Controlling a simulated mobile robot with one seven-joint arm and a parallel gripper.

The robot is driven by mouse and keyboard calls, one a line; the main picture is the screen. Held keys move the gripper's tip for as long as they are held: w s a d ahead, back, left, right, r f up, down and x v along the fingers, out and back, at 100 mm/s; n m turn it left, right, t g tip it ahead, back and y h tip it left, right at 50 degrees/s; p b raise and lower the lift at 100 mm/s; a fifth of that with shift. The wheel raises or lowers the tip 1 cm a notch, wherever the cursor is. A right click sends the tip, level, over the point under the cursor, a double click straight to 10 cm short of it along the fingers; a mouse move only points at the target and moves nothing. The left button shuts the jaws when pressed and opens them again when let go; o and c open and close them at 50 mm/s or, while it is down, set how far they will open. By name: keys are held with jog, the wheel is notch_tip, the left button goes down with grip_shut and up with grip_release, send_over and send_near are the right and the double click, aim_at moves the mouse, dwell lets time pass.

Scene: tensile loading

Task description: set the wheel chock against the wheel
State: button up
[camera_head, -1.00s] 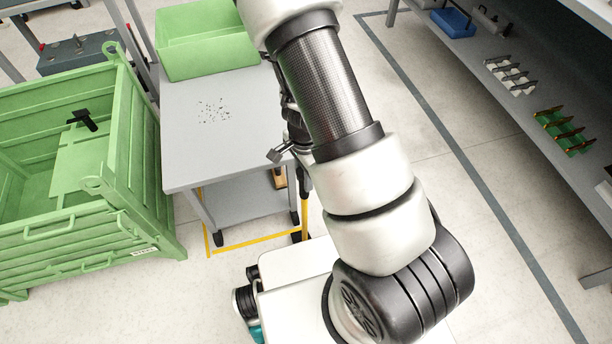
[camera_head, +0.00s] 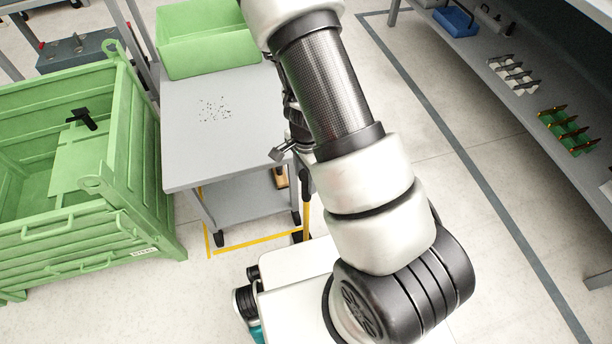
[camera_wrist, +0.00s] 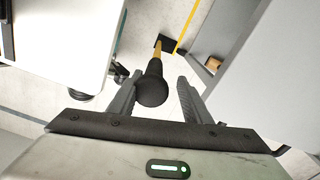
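The wheel chock has a long handle with a round black knob (camera_wrist: 152,88) on top, a yellow shaft and a black foot (camera_wrist: 166,43) on the floor. In the head view its yellow shaft (camera_head: 306,218) stands beside the grey cart's front right corner. My gripper (camera_wrist: 159,78) is open in the wrist view, with the knob between its fingers. The knob looks nearer the left finger, with a gap to the right one; contact cannot be told. A black caster wheel (camera_head: 296,217) sits under that cart corner. My arm hides most of the gripper in the head view.
The grey cart (camera_head: 220,150) carries a green bin (camera_head: 200,45). A green crate (camera_head: 150,190) stands left of it. Yellow tape (camera_head: 250,246) marks the floor around the cart. A grey shelf (camera_head: 500,80) is at right, with open floor before it.

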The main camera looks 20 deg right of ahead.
notch_tip(320, 180, up, 17)
jog(key=p, duration=0.8)
jog(key=shift+r, duration=0.2)
jog(key=s+a+r+n+t+y, duration=0.1)
jog(key=a+r+n, duration=0.15)
jog(key=r, duration=0.55)
jog(key=s+a+r+n+t+y, duration=0.15)
jog(key=r+n, duration=0.25)
jog(key=r, duration=0.5)
jog(key=s+d+r+n+t+h, duration=0.3)
jog(key=s+r+n, duration=0.65)
jog(key=r, duration=0.35)
notch_tip(320, 180, up, 18)
jog(key=m+p, duration=0.1)
jog(key=p, duration=1.7)
jog(key=shift+s+d+r, duration=0.15)
jog(key=shift+d, duration=0.05)
